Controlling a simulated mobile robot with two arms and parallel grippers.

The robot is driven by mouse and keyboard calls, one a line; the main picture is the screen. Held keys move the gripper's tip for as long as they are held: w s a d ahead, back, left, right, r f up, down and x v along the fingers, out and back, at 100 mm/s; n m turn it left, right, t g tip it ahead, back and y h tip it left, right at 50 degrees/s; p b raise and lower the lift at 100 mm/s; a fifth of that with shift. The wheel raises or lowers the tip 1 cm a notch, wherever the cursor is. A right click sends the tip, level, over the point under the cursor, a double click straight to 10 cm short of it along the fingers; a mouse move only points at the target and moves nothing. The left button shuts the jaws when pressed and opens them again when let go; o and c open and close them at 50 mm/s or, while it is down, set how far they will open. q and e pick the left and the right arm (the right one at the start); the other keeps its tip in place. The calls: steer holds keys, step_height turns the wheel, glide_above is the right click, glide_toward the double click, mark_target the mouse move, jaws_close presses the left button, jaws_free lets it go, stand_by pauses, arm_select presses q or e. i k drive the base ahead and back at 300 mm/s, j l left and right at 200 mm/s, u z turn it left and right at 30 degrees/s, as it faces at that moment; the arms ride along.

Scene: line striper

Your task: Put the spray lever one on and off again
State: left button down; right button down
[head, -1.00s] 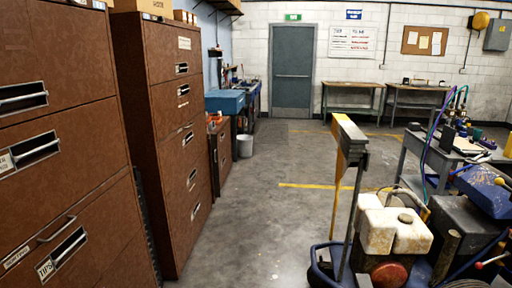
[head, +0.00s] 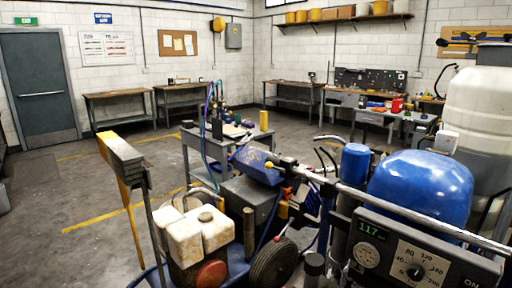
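The line striper (head: 250,190) fills the lower middle and right of the head view. A blue lever with a yellow tip (head: 269,165) and another with a red tip (head: 276,239) show near its middle. I cannot tell which lever, if either, is spray lever one, and no label for it is readable. A control panel (head: 412,257) with a gauge, a dial and a green "117" display is at the lower right. Neither of my grippers is in view.
A yellow-topped post (head: 122,152) stands at the left of the striper. A grey cart (head: 200,146) is behind it. A blue tank (head: 420,187) and a large white tank (head: 487,110) are on the right. Open floor (head: 60,205) lies left.

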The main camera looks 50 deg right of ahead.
mark_target(269, 165)
steer(key=i+l, duration=0.15)
steer(key=i, duration=0.3)
steer(key=z, duration=1.45)
